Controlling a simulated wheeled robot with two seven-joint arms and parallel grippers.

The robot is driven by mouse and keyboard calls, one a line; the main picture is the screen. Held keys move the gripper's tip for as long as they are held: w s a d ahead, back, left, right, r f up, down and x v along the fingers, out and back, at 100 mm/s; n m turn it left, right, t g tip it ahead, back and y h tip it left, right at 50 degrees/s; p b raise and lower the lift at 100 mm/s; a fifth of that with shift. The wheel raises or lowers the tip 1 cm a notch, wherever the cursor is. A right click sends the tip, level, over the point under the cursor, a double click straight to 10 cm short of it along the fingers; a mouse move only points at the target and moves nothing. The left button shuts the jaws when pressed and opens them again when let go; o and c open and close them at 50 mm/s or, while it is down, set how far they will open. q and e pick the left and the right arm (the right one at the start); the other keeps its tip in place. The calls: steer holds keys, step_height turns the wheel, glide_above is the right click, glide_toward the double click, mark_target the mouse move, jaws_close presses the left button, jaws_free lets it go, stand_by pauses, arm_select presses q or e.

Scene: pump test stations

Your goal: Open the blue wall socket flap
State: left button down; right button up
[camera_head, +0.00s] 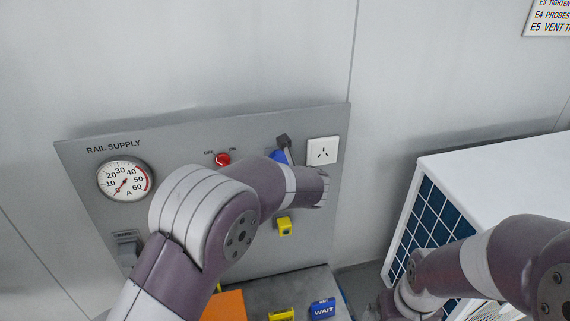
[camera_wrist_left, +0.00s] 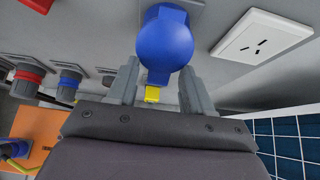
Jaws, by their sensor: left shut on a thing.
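The blue wall socket flap (camera_wrist_left: 165,42) is a round blue cover with a narrow tab at its lower edge, in the upper middle of the left wrist view. In the head view only a small part of the blue flap (camera_head: 277,155) shows behind my left arm. My left gripper (camera_wrist_left: 158,72) has a finger on each side of the flap's lower part and is shut on it. In the head view, part of the left gripper (camera_head: 284,142) shows at the flap; my forearm hides the rest. My right arm is at the lower right; its gripper is not visible.
The grey panel carries a gauge (camera_head: 125,181), a red switch (camera_head: 222,159) and a white socket (camera_head: 322,151) close right of the flap. A yellow part (camera_head: 284,226) sits below. A white cabinet with a blue grid (camera_head: 430,215) stands right. Red (camera_wrist_left: 26,80) and blue (camera_wrist_left: 69,82) connectors are at left.

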arm_select(q)
steer(key=shift+r, duration=0.1)
stand_by(0.4)
steer(key=shift+c, duration=2.2)
jaws_free()
steer(key=b+v, duration=0.4)
steer(key=v, duration=0.8)
steer(key=shift+s+r, duration=0.25)
steer(key=shift+d, duration=0.1)
